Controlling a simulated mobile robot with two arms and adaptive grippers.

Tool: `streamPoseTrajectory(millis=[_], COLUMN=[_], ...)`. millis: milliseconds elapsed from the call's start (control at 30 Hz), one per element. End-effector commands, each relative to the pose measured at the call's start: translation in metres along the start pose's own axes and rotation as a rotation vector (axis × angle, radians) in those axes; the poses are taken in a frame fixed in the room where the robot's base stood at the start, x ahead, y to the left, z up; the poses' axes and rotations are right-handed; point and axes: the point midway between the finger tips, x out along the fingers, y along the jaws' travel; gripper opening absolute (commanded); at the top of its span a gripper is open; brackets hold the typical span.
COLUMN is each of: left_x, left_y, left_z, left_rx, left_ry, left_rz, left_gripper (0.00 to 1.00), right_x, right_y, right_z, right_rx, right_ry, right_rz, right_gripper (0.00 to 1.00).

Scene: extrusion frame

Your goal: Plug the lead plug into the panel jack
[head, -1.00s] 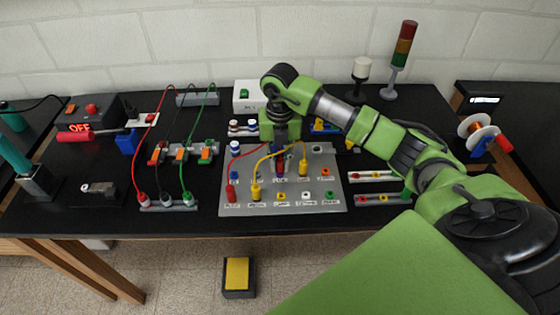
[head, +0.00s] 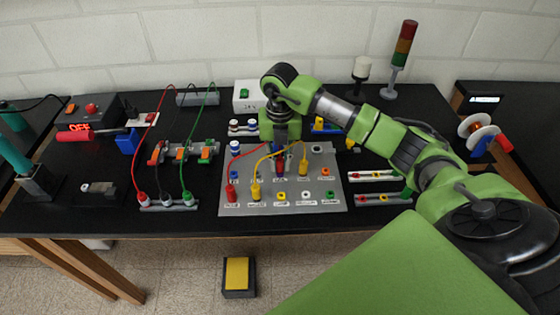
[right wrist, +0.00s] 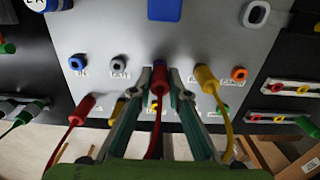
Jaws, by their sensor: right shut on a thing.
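The grey jack panel (head: 232,208) lies on the black table, with two rows of labelled, coloured jacks. My right gripper (head: 281,165) is over the middle of its upper row, pointing down. In the right wrist view, the right gripper (right wrist: 159,85) is shut on a red lead plug (right wrist: 159,76), whose red lead hangs toward the camera. The plug's tip is hidden, so I cannot tell whether it is in a jack. Another red plug (right wrist: 85,104) and a yellow plug (right wrist: 207,78) stand on the panel either side. My left gripper is not in view.
A blue jack (right wrist: 77,62), a grey jack (right wrist: 118,65) and an orange jack (right wrist: 238,73) are free. Yellow leads loop close to my gripper. Terminal strips (head: 375,176) lie right.

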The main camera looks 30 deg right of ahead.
Motion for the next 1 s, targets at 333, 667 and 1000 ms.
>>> streamPoseTrajectory(millis=[333, 667, 1000], left_x=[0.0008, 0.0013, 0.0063], left_y=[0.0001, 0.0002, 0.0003], left_z=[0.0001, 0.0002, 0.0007], left_rx=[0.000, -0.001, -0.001], left_ry=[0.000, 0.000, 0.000], left_rz=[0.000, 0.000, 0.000], left_gripper=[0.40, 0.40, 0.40], right_x=[-0.0001, 0.0008, 0.0077], right_y=[-0.0001, 0.0002, 0.0000], right_z=[0.0003, 0.0000, 0.0000], right_rx=[0.000, 0.000, 0.000], right_ry=[-0.001, 0.000, 0.000], right_rz=[0.001, 0.001, 0.001], right_gripper=[0.00, 0.00, 0.00])
